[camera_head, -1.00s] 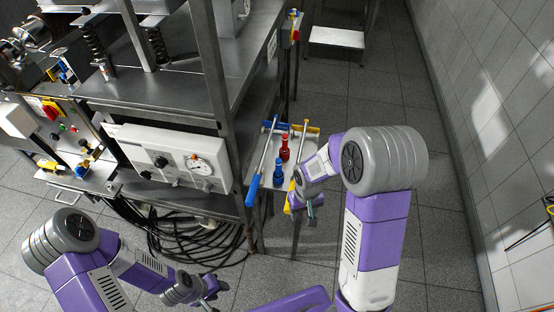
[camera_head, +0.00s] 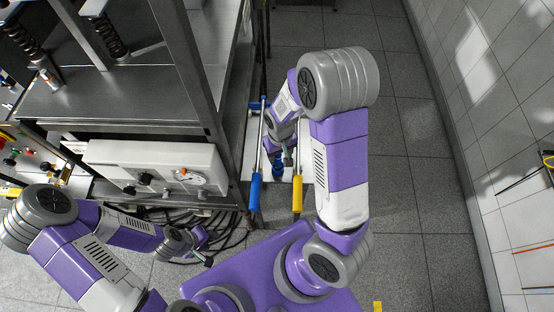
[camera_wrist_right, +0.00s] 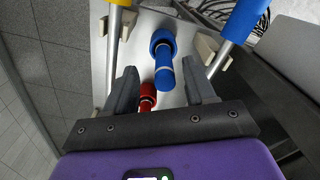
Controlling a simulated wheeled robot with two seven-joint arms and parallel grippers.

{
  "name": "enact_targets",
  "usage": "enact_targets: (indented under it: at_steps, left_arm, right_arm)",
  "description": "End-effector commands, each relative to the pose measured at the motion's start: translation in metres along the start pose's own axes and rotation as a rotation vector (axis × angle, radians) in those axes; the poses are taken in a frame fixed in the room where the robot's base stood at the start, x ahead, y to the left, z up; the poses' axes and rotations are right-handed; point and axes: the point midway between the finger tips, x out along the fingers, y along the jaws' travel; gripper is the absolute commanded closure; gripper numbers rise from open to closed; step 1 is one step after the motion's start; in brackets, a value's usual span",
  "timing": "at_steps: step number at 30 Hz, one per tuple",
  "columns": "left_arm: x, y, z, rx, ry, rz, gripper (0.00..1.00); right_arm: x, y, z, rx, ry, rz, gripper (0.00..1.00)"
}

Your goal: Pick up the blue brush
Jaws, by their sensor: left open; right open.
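A small blue, ringed piece (camera_wrist_right: 163,60) stands out in the right wrist view, between the fingertips of my open right gripper (camera_wrist_right: 158,78). It touches neither finger visibly. In the head view, part of it (camera_head: 278,166) shows beneath my right gripper (camera_head: 288,155). I cannot tell which blue thing is the brush. A red piece (camera_wrist_right: 147,97) is partly hidden near the gripper's base. My left gripper (camera_head: 205,246) is open and empty, away from these.
Pale holders flank the small pieces. A steel frame table and a white control box (camera_head: 150,165) stand left.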

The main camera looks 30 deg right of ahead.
Motion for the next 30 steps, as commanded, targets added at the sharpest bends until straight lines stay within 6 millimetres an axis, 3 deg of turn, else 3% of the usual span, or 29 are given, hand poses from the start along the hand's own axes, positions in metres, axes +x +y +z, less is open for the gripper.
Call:
enact_targets:
  at_steps: [9,19,30]
  left_arm:
    - [-0.002,0.001,-0.001,0.000,0.002,0.000,0.57]
    - [-0.002,0.001,-0.001,0.000,0.002,0.000,0.57]
    - [-0.002,0.001,-0.001,0.000,0.002,0.000,0.57]
  right_arm:
    - [0.041,-0.003,-0.002,0.002,-0.002,0.001,0.45]
    - [0.047,-0.004,-0.003,0.001,0.002,-0.001,0.45]
    - [0.047,-0.004,-0.003,0.001,0.002,0.000,1.00]
